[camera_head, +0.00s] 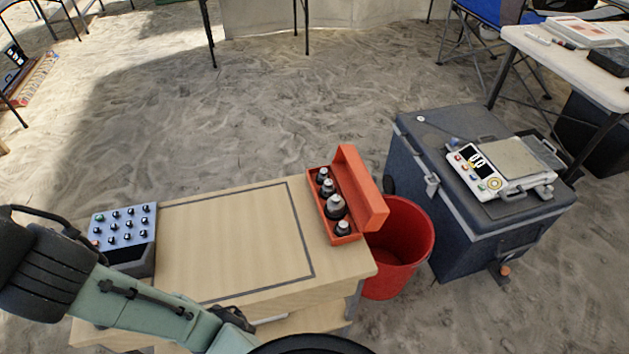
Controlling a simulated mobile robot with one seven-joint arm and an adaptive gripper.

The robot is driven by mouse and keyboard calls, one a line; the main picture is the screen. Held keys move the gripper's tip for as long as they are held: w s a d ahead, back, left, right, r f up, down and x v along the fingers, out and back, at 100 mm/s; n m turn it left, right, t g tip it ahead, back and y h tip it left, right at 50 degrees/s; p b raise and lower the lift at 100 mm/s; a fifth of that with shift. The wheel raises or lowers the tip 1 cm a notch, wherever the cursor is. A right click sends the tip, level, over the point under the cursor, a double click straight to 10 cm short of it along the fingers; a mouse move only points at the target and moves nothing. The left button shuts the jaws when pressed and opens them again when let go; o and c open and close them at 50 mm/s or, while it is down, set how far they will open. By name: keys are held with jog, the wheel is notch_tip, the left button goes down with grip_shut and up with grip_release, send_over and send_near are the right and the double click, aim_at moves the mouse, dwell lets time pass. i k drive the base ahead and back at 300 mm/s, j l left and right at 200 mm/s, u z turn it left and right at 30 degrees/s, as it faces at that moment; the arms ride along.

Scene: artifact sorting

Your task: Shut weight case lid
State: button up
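The orange weight case (327,216) stands at the right end of the wooden table. Its lid (361,188) is open, standing up and leaning out along the right side. Several dark weights with light tops sit in a row inside, the largest (336,207) near the middle. My arm reaches in from the lower left and runs along the table's front edge. Its far end passes out of the bottom of the picture, and my gripper does not show. Nothing of my arm touches the case.
The wooden table (230,235) is clear between the case and a grey-blue box with several knobs (124,222). A red bucket (403,250) stands close right of the case, partly under the lid. A dark cooler (415,165) carrying a scale (487,183) stands farther right.

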aim_at(361, 185)
jog(key=l+u, duration=1.05)
jog(key=k+l+u, duration=0.15)
jog(key=l, duration=0.2)
jog(key=l+u, duration=0.1)
jog(key=l, duration=0.25)
jog(key=k+l+u, duration=0.15)
jog(key=l, duration=0.15)
jog(key=k+l, duration=0.15)
jog(key=l, duration=0.2)
jog(key=k+l, duration=0.15)
jog(key=l, duration=0.25)
jog(key=k+l, duration=0.15)
jog(key=l, duration=0.2)
jog(key=k+l, duration=0.1)
jog(key=k, duration=0.25)
jog(key=k+l, duration=0.15)
jog(key=k, duration=0.2)
jog(key=l+z, duration=0.15)
jog(key=i+l+z, duration=0.15)
jog(key=l, duration=0.2)
jog(key=i, duration=0.4)
